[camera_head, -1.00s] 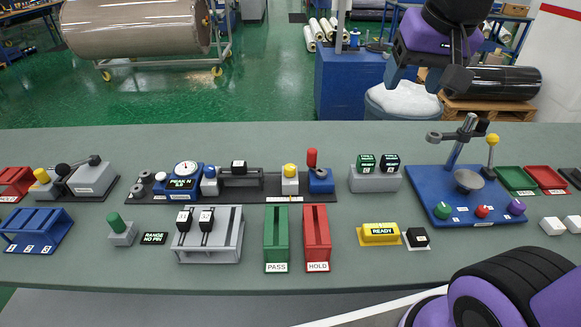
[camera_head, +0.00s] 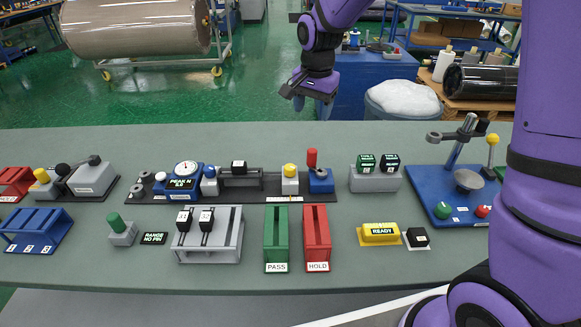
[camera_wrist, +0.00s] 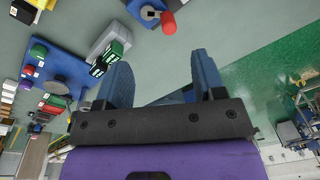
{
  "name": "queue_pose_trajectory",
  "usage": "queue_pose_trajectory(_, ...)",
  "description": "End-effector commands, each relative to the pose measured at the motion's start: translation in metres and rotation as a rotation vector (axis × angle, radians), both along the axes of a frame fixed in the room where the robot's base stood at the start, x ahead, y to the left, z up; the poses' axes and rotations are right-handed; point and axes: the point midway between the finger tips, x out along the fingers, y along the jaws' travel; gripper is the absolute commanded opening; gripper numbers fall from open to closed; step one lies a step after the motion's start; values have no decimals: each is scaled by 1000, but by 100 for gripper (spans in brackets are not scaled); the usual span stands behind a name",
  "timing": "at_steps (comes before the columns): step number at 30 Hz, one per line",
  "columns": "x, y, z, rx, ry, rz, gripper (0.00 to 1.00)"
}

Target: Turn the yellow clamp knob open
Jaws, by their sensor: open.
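A yellow knob (camera_head: 290,170) sits on a grey block in the dark rail of the gauge fixture, at mid-table in the head view. Another yellow knob (camera_head: 41,174) stands on a small grey block at the far left; I cannot tell from labels which is the clamp's. My gripper (camera_head: 307,101) is open and empty, in the air beyond the table's far edge, apart from both knobs. In the wrist view its two blue fingers (camera_wrist: 160,72) are spread with nothing between them. No yellow knob on the rail is clearly visible there.
A red-topped blue block (camera_head: 320,178) stands just right of the mid-table knob and also shows in the wrist view (camera_wrist: 168,22). A gauge unit (camera_head: 184,177) is to its left. Green and red trays (camera_head: 276,235) lie in front. My arm covers the table's right end.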

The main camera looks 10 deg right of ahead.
Motion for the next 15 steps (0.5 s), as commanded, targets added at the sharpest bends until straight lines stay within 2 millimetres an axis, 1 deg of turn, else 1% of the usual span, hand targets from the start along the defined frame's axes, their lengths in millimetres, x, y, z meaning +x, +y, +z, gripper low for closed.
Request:
queue_pose_trajectory(1,8,6,-16,0,18,-21,63)
queue_pose_trajectory(3,19,14,-35,3,36,-58,63)
queue_pose_trajectory(9,40,34,-84,3,79,-147,63)
queue_pose_trajectory(12,45,40,-100,4,90,-177,63)
queue_pose_trajectory(15,48,43,-109,3,97,-194,63)
